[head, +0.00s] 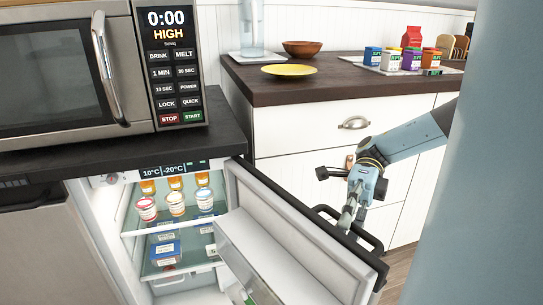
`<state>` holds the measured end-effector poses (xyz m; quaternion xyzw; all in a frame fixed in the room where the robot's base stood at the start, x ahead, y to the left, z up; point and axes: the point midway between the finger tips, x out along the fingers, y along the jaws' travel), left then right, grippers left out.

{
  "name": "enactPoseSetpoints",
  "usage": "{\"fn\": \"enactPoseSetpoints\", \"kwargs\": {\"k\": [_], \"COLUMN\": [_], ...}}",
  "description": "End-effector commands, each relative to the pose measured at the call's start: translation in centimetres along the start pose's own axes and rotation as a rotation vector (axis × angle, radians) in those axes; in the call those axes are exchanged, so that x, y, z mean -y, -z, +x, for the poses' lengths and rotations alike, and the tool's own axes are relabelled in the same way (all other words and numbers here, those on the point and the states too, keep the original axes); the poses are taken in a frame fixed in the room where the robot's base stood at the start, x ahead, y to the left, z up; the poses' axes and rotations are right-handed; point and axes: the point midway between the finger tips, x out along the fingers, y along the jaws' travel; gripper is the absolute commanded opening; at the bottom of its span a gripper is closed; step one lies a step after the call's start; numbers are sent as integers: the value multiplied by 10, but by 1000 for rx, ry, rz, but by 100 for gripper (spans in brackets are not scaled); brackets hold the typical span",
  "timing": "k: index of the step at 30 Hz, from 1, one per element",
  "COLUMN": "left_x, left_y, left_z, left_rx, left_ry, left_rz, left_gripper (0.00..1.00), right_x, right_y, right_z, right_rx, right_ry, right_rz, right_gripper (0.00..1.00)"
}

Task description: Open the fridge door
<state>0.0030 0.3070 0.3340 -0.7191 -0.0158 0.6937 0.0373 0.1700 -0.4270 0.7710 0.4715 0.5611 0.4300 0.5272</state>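The fridge stands below the dark counter at lower left. Its door (262,262) is swung well open, hinged away from the cabinet, with its white inner side and a door shelf showing. The black handle (372,243) is on the door's outer side near the free edge. My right gripper (347,216) comes in from the right, pointing down, with its fingers at the handle. The fingers are seen nearly edge-on, so I cannot tell whether they are closed around the handle. My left gripper is not in view.
Inside the fridge, glass shelves hold several jars (176,203) and boxes (165,248). A microwave (95,75) sits on the counter above. A white drawer cabinet (300,130) stands behind the door, carrying a yellow plate (289,71), a brown bowl (301,48) and small cartons (411,59).

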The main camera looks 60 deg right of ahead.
Motion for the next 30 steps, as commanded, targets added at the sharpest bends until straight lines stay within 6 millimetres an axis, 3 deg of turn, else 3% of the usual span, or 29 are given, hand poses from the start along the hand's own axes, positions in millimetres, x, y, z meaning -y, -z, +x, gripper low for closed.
{"fn": "enactPoseSetpoints", "kwargs": {"k": [11,24,30], "left_x": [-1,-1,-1], "left_y": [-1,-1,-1], "left_z": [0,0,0], "left_rx": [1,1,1], "left_ry": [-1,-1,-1], "left_rz": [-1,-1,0], "left_gripper": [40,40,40], "right_x": [2,2,2], "right_y": [1,-1,0], "right_z": [-2,-68,-76], "right_rx": [1,3,0], "right_ry": [5,5,3], "right_rz": [3,2,2], "right_gripper": [37,37,37]}}
